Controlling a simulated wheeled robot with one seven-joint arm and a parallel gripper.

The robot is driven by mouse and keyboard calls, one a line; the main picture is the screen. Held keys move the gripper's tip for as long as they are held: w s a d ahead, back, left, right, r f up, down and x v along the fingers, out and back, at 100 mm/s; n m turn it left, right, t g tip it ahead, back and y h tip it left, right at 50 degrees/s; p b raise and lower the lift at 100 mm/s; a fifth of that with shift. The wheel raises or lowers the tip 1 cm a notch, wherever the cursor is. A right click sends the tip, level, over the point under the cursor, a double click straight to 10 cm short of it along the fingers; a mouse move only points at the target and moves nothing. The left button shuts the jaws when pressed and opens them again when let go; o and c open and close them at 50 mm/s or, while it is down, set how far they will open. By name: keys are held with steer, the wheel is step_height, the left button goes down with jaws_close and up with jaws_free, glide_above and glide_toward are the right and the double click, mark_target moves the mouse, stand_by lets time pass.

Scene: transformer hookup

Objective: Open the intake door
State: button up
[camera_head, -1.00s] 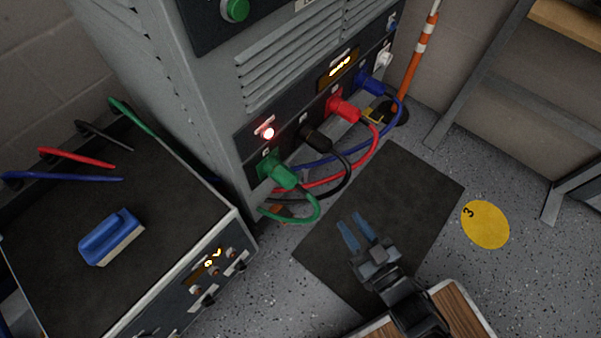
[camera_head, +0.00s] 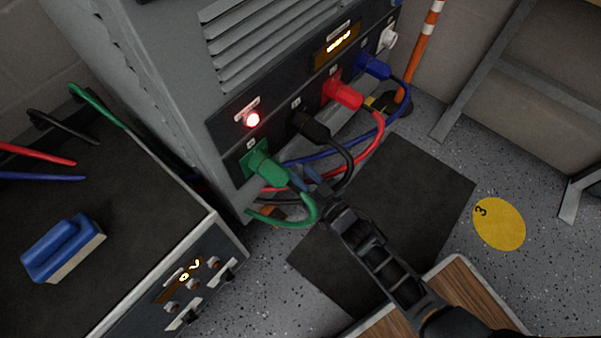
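A grey cabinet (camera_head: 165,95) stands at the top centre, with louvred slots (camera_head: 262,45) on its front. I cannot tell which part, if any, is the intake door. Below the slots, a dark panel holds a green plug (camera_head: 265,168), a black plug (camera_head: 310,127), a red plug (camera_head: 342,93) and a blue plug (camera_head: 372,66), with cables hanging from them. My gripper (camera_head: 306,178) is low in front of the panel, just right of the green plug and below the black one. Contact with the cables cannot be told.
A red lamp (camera_head: 252,120) glows on the panel. A dark-topped test unit (camera_head: 125,225) at left carries a blue brush (camera_head: 62,247) and loose leads. A dark mat (camera_head: 420,190) lies on the floor, with a yellow floor disc (camera_head: 499,223) and an orange-white post (camera_head: 420,50) at right.

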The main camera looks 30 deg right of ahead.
steer(key=shift+w, duration=0.5)
jaws_close()
